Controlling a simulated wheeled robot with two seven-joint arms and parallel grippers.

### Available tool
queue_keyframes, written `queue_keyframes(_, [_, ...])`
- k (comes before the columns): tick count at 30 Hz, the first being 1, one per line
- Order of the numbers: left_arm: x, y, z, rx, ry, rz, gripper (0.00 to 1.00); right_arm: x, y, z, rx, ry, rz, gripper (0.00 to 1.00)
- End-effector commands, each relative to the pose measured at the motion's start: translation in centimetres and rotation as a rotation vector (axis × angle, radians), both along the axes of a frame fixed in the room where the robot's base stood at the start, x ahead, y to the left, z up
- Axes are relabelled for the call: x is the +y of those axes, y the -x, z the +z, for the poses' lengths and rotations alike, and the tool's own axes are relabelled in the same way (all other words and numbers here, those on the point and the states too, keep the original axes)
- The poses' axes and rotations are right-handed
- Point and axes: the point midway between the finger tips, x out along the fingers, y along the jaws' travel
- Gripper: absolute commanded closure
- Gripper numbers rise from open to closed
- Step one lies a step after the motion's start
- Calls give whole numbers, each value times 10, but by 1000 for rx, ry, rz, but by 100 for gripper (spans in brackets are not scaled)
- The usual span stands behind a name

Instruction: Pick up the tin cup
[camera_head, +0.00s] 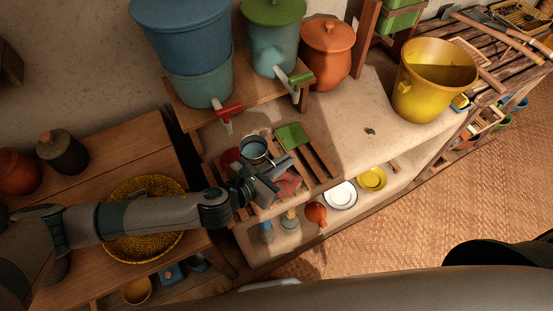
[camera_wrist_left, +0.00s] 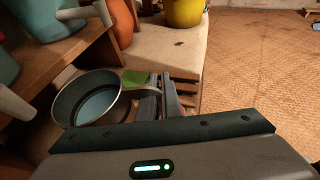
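The tin cup (camera_head: 253,146), grey-blue with a pale rim, is at the slatted rack on the ledge, beside the fingertips of my left gripper (camera_head: 281,165). In the left wrist view the cup (camera_wrist_left: 92,97) stands left of the fingers (camera_wrist_left: 161,94), its mouth and blue inside showing. Its handle runs right to the fingertips. The fingers are close together and look shut on the handle, though the contact is small in view. I cannot tell whether the cup is touching the rack. My right gripper is not in view.
Blue (camera_head: 185,45) and green-lidded (camera_head: 275,45) water pots with taps stand on a wooden shelf behind the cup, by a clay jar (camera_head: 328,52). A green block (camera_head: 292,137) is on the rack (camera_head: 320,158). A yellow bucket (camera_head: 433,82) is right. Open woven floor (camera_head: 420,215) lies front right.

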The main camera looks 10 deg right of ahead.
Motion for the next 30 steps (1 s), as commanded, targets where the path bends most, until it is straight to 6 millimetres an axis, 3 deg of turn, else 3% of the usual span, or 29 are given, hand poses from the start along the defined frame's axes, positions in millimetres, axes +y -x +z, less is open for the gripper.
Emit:
queue_keyframes(15, [-16, 17, 15, -2, 1, 0, 100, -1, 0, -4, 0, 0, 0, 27])
queue_keyframes(30, [-17, 19, 17, -1, 0, 0, 100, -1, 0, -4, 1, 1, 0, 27])
